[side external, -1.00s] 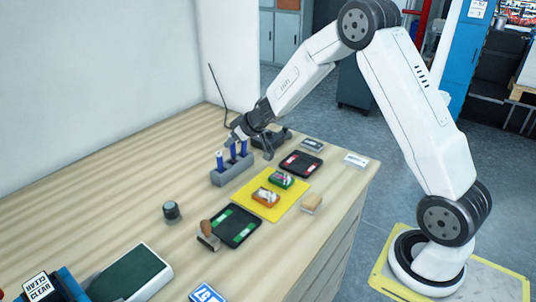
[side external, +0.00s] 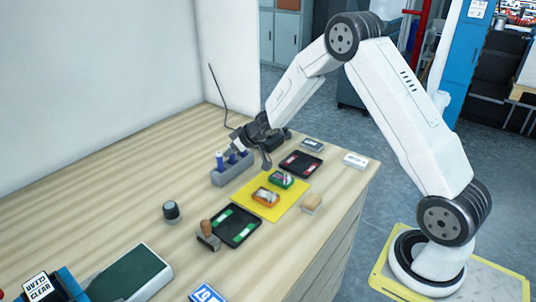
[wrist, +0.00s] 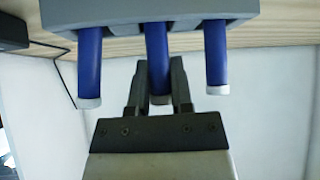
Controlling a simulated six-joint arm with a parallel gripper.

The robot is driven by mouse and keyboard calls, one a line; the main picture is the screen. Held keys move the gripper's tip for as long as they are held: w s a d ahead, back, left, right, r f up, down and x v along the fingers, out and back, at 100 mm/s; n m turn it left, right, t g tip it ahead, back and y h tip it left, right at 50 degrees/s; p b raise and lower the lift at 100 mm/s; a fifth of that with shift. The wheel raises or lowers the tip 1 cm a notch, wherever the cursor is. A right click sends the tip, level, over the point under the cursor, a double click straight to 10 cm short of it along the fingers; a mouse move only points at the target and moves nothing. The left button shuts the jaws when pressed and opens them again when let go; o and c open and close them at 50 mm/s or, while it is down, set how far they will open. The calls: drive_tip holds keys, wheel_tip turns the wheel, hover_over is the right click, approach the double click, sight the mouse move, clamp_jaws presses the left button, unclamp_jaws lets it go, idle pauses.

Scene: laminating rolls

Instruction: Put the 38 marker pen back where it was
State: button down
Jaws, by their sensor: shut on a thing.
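Three blue marker pens stand in a row in a grey holder (side external: 231,176) towards the back of the bench. In the wrist view the holder (wrist: 250,10) is along the top edge, with the left pen (wrist: 89,60), the middle pen (wrist: 157,45) and the right pen (wrist: 216,65). My gripper (wrist: 159,82) is shut on the middle pen, near its pale end. The pen's other end goes into the holder. My gripper (side external: 236,151) also shows over the holder in the side view, hiding part of the pens. No number is readable on any pen.
A yellow mat (side external: 274,201) with an orange item (side external: 265,195) and a green item (side external: 281,179) lies in front of the holder. Black trays (side external: 236,227) (side external: 301,164), a wooden-handled stamp (side external: 207,235) and a dark round pot (side external: 171,211) stand nearby. The bench left of the holder is clear.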

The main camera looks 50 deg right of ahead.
drive_tip(key=shift+f, duration=0.15)
drive_tip(key=c, duration=0.5)
unclamp_jaws()
drive_tip(key=shift+s+r, duration=0.25)
drive_tip(key=shift+r, duration=0.25)
drive_tip(key=shift+v, duration=5.65)
drive_tip(key=shift+a, duration=0.1)
